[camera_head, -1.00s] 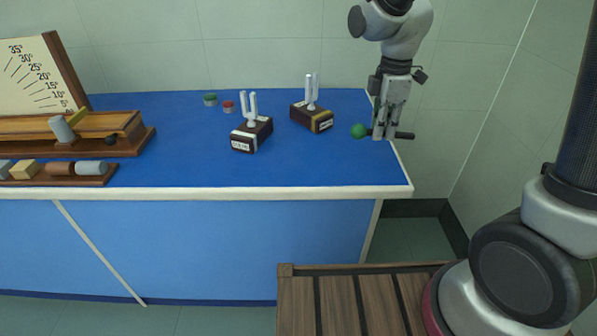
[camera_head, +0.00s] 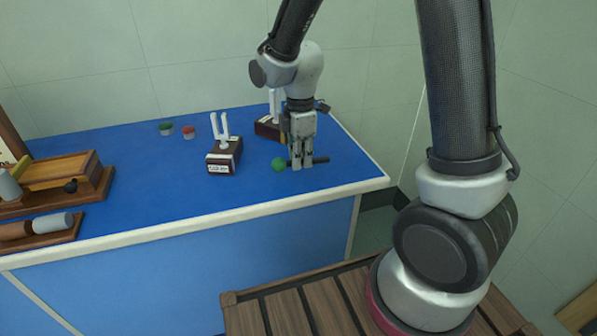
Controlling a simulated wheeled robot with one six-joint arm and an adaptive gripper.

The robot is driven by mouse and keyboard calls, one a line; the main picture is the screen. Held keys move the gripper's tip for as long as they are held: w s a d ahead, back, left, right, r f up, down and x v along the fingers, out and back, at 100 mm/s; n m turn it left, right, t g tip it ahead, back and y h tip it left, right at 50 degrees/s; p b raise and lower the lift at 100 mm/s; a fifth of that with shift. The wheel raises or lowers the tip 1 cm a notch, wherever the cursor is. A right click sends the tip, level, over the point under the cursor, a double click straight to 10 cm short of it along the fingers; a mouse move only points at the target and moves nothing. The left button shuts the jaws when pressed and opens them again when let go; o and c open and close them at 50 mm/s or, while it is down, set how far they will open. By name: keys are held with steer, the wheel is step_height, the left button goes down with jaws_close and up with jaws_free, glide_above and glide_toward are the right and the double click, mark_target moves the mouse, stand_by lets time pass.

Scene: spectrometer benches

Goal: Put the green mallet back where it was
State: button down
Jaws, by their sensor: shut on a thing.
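The green mallet has a round green head (camera_head: 279,165) and a dark handle (camera_head: 321,160). My gripper (camera_head: 303,164) points down and is shut on the handle close to the head. The mallet lies level, at or just above the blue bench top (camera_head: 150,210) near its right end. I cannot tell whether it touches the bench. One tuning fork on a dark box (camera_head: 223,158) stands to the left of the mallet. A second fork's box (camera_head: 267,130) is behind my gripper and partly hidden by it.
A green-lidded pot (camera_head: 166,129) and a red-lidded pot (camera_head: 189,132) sit toward the back. A wooden ramp (camera_head: 60,175) and a tray of cylinders (camera_head: 45,238) are at the left. The bench front, left of the mallet, is clear.

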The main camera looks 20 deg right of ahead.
mark_target(301, 180)
steer(key=shift+f, duration=2.05)
steer(key=shift+f, duration=0.1)
steer(key=c, duration=1.5)
jaws_free()
steer(key=shift+o, duration=0.2)
step_height(301, 180, up, 12)
steer(key=shift+r, duration=0.15)
steer(key=s+d+r+m+t, duration=0.2)
steer(key=s+d+r+m, duration=0.3)
steer(key=s+d+m, duration=0.2)
steer(key=s+d+r+m+t, duration=0.2)
steer(key=s+d+r+m, duration=0.4)
steer(key=s+m, duration=0.5)
steer(key=s+d, duration=0.1)
steer(key=d, duration=0.1)
steer(key=shift+d+r, duration=0.25)
steer(key=shift+d, duration=0.05)
